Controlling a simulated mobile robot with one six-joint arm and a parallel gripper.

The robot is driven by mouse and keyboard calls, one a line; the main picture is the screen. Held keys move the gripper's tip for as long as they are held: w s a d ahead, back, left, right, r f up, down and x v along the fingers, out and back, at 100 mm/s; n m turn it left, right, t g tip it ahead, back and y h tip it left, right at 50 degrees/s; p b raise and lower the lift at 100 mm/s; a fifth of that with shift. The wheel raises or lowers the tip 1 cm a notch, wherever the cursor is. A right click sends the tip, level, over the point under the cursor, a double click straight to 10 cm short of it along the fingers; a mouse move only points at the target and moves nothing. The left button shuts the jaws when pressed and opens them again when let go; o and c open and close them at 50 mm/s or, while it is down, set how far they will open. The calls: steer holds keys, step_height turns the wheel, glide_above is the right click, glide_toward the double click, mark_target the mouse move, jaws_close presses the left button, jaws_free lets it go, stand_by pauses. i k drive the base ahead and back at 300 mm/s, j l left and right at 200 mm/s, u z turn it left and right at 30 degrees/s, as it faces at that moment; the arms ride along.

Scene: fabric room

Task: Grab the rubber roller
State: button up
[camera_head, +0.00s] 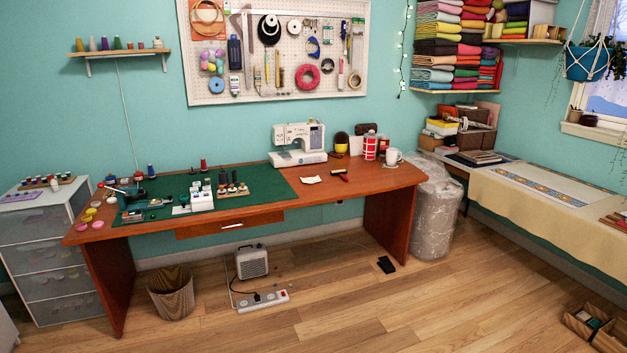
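A small T-shaped tool with a dark handle and a reddish-brown end (341,174) lies on the right part of the wooden desk, in front of the sewing machine. It looks like the rubber roller, but it is too small to be sure. It lies flat on the bare wood, apart from the things around it. My gripper is not in view.
The wooden desk (375,182) has a green cutting mat (262,184) with spools and tools. A sewing machine (298,143), white paper (311,180), red cans (370,146) and a white mug (393,158) are nearby. A heater (252,262) and black pedal (386,264) stand on the floor.

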mark_target(344, 178)
steer(key=i, duration=1.4)
steer(key=i+j+z, duration=0.1)
steer(key=i, duration=1.3)
steer(key=i+j, duration=0.15)
steer(key=i, duration=1.25)
